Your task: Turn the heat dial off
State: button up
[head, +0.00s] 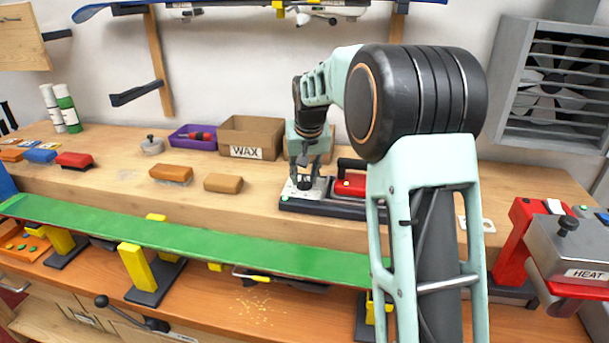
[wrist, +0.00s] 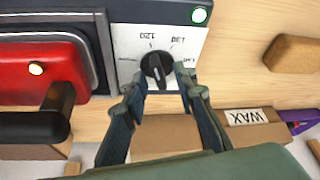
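A black round dial (wrist: 157,68) with a pale pointer mark sits on a white panel (wrist: 128,42) printed with numbers including 120 and 130, which appear upside down in the wrist view. A lit green lamp (wrist: 199,15) is at the panel's corner. My gripper (wrist: 161,84) is open, with one fingertip on each side of the dial's near edge. I cannot tell whether they touch it. In the head view my gripper (head: 304,168) points down over the dial (head: 304,183), partly covering it. The panel belongs to the dark base (head: 325,208) that holds a red iron.
The red iron (head: 350,186) with a black handle is just right of the dial. A WAX box (head: 250,137) and a purple tray (head: 194,138) stand behind. A grey box labelled HEAT (head: 570,245) is at far right. A green ski (head: 180,240) lies along the front.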

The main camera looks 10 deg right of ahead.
jog(key=shift+c, duration=0.3)
grip_shut()
jog(key=shift+r+n+p, duration=0.1)
jog(key=shift+n+p, duration=0.2)
jog(key=shift+n, duration=0.1)
jog(key=shift+d+n+y+p, duration=0.15)
jog(key=shift+n+y+p, duration=0.4)
jog(key=shift+n, duration=0.45)
jog(key=n, duration=0.1)
jog(key=n+y+p, duration=0.1)
jog(key=n, duration=0.1)
jog(key=shift+w+r+n+y+p, duration=0.1)
jog(key=shift+n+y+p, duration=0.15)
jog(key=shift+n+p, duration=0.05)
jog(key=n+g+p, duration=0.1)
jog(key=n, duration=0.1)
jog(key=n+y+p, duration=0.1)
jog(key=n, duration=0.2)
jog(key=shift+g+p, duration=0.35)
jog(key=shift+g, duration=0.05)
jog(key=shift+n+y, duration=0.3)
jog(key=shift+n, duration=0.1)
